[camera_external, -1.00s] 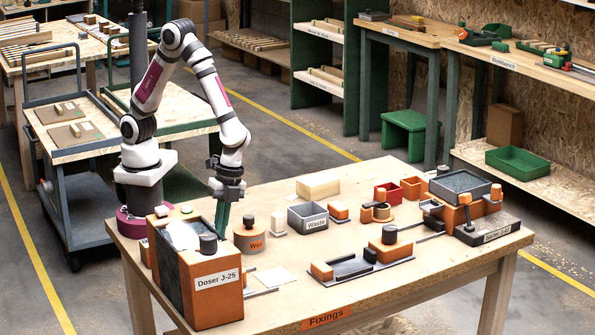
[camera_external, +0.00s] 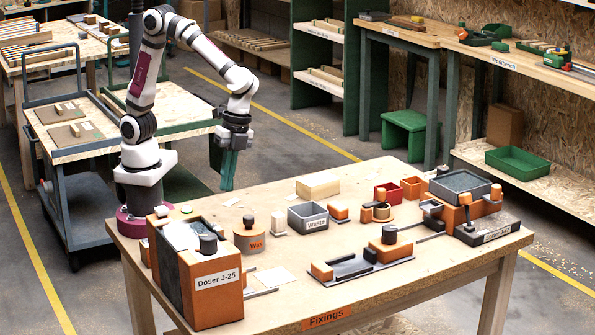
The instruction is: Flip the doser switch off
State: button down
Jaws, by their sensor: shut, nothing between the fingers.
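The doser (camera_external: 218,305), an orange and dark grey block labelled "Doser J-25", stands at the table's left front corner. A dark round knob (camera_external: 208,243) and a whitish sheet-like patch (camera_external: 183,236) are on its top. My gripper (camera_external: 227,186) has green fingers pointing down, shut and empty. It hangs above the table's back left edge, behind the doser and apart from it.
An orange pot labelled "Wax" (camera_external: 250,238) stands right of the doser. A grey "Waste" bin (camera_external: 308,218), a grey tray (camera_external: 345,268), red boxes (camera_external: 388,192) and a larger orange-grey device (camera_external: 466,190) fill the table's middle and right. The front strip is mostly clear.

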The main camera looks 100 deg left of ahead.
jog(key=x, duration=0.9)
jog(key=d+x, duration=0.1)
jog(key=x, duration=0.4)
jog(key=shift+s+r, duration=0.15)
jog(key=shift+s, duration=0.2)
